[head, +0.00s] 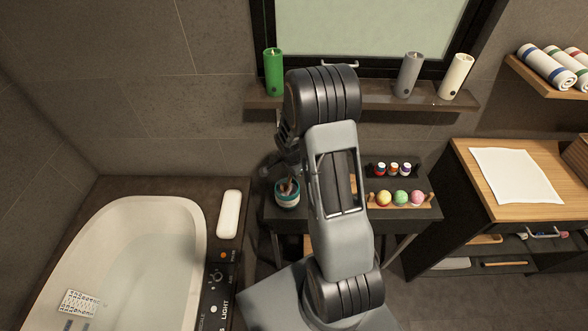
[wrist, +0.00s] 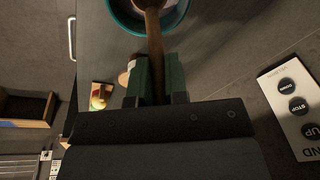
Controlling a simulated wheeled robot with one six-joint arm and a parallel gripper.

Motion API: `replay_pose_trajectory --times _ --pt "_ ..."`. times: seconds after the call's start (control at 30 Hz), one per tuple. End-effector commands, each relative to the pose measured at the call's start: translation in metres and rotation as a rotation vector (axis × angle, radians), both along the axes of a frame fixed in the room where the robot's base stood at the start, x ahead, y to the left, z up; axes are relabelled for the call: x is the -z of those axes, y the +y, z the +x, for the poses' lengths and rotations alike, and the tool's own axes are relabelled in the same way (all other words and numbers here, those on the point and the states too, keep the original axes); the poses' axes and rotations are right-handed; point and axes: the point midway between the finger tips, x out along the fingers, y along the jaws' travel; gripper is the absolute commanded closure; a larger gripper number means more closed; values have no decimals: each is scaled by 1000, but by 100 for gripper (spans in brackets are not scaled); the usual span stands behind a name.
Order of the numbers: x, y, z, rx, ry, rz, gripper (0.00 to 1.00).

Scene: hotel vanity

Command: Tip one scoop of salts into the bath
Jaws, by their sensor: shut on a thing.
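A round jar with a teal rim (head: 287,200) stands on the dark side table, with pale contents; part of it shows at the top of the wrist view (wrist: 112,12). The brown scoop handle (wrist: 155,45) rises out of the jar. My gripper (wrist: 157,80) is shut on this handle, with one green finger on each side. In the head view my gripper is mostly hidden behind my arm, just above the jar. The scoop's bowl is hidden, so I cannot tell whether it holds salts. The white bath (head: 198,222) with water in it lies at the left.
Yellow, green and pink balls (head: 400,199) sit in a wooden holder right of the jar, with small bottles (head: 393,169) behind. Candles (head: 273,73) stand on the shelf above. A white bottle-like object (head: 229,214) lies on the bath surround beside a control panel (head: 217,285).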

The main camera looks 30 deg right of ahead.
Motion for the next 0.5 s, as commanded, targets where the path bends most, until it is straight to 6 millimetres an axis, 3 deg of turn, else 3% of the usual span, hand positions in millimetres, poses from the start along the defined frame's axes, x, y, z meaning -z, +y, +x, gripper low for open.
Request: replay_pose_trajectory --times 0.5 --pt "41 0 0 0 0 0 100"
